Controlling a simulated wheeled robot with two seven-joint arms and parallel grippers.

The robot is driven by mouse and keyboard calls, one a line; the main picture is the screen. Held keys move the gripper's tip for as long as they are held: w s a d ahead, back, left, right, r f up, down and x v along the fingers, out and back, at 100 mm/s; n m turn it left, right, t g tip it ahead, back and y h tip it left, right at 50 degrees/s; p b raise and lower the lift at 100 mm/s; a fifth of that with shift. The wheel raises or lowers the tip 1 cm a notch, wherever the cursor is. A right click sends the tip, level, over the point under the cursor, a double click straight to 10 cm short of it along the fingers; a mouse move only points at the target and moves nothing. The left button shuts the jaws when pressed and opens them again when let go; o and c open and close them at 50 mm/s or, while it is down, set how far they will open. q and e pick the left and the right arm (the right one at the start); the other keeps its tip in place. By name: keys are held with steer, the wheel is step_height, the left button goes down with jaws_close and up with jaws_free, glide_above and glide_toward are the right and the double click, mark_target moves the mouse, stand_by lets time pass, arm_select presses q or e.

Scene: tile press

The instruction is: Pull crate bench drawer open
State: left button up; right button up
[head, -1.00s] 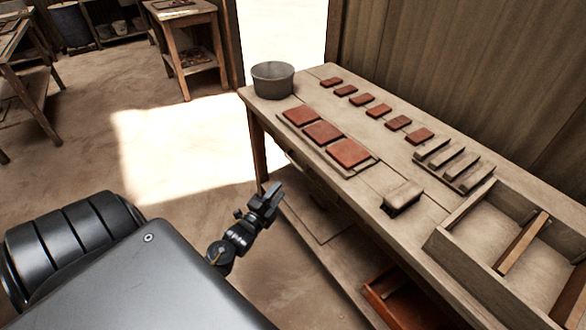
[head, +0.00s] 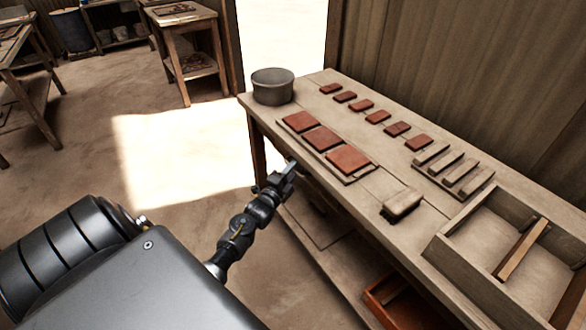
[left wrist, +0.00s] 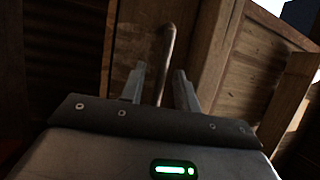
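The crate bench (head: 372,189) is a long wooden worktable running from the back left to the front right in the head view. My left gripper (head: 286,171) is at its front edge, near the far left end. In the left wrist view, a wooden drawer front (left wrist: 208,65) with a bar handle (left wrist: 168,45) is close ahead. My left gripper (left wrist: 160,70) has its two fingers apart, with the bar between them and gaps showing on both sides. In the head view the drawer front is hidden below the tabletop. My right gripper is not in view.
A grey pot (head: 273,87), red tiles (head: 323,138), a brush (head: 402,205), a slatted rack (head: 455,170) and an open wooden crate (head: 445,245) stand on the bench. An orange-red box (head: 385,298) is on the lower shelf.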

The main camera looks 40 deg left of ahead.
arm_select(q)
steer(key=shift+w, duration=0.3)
jaws_close()
steer(key=shift+s, duration=0.15)
